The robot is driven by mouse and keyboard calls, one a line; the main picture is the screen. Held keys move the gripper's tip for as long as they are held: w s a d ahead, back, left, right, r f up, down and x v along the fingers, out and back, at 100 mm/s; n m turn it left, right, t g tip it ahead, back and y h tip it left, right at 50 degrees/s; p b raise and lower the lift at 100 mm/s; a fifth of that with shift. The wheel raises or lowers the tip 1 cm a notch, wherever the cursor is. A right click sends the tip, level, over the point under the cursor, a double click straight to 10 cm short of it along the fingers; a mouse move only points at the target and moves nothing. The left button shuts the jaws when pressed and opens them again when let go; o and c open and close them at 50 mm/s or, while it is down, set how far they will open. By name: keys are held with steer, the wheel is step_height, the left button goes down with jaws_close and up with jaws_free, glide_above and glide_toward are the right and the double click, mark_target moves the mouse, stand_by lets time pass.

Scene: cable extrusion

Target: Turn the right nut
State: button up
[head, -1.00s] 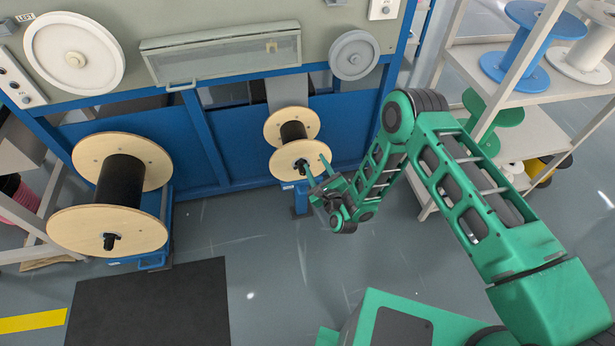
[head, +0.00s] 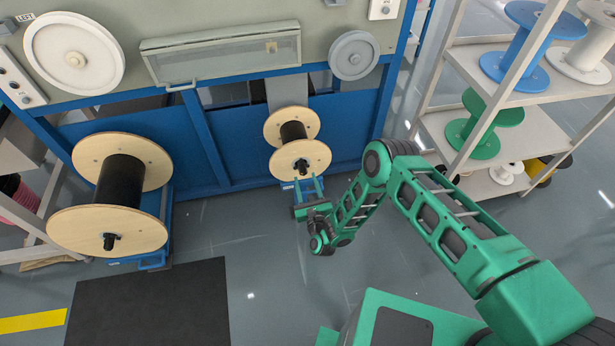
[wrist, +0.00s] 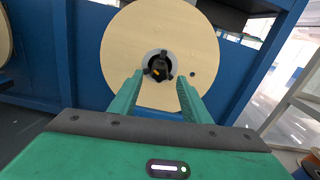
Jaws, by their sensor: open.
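The right nut (wrist: 159,68) is a black part at the centre of the right spool's near wooden flange (wrist: 125,40). In the head view the nut (head: 302,167) shows small on the right spool (head: 315,153), which has black cable on its core. My gripper (head: 308,184) is in front of and slightly below this nut. In the wrist view my gripper (wrist: 162,85) is open, with one green finger on each side of the nut's lower part. The fingertips look short of the nut or level with it; I cannot tell the exact gap.
A larger wooden spool (head: 70,228) with black cable stands at the left. A blue machine frame (head: 240,150) stands behind the right spool. A shelf (head: 510,90) with blue, white and green reels stands at the right.

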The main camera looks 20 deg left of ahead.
mark_target(305, 174)
steer(key=shift+x, duration=1.7)
steer(key=c, duration=1)
steer(key=shift+d, duration=0.35)
steer(key=shift+c, duration=0.2)
steer(key=shift+a, duration=0.15)
steer(key=shift+w+n, duration=0.1)
steer(key=shift+n, duration=0.2)
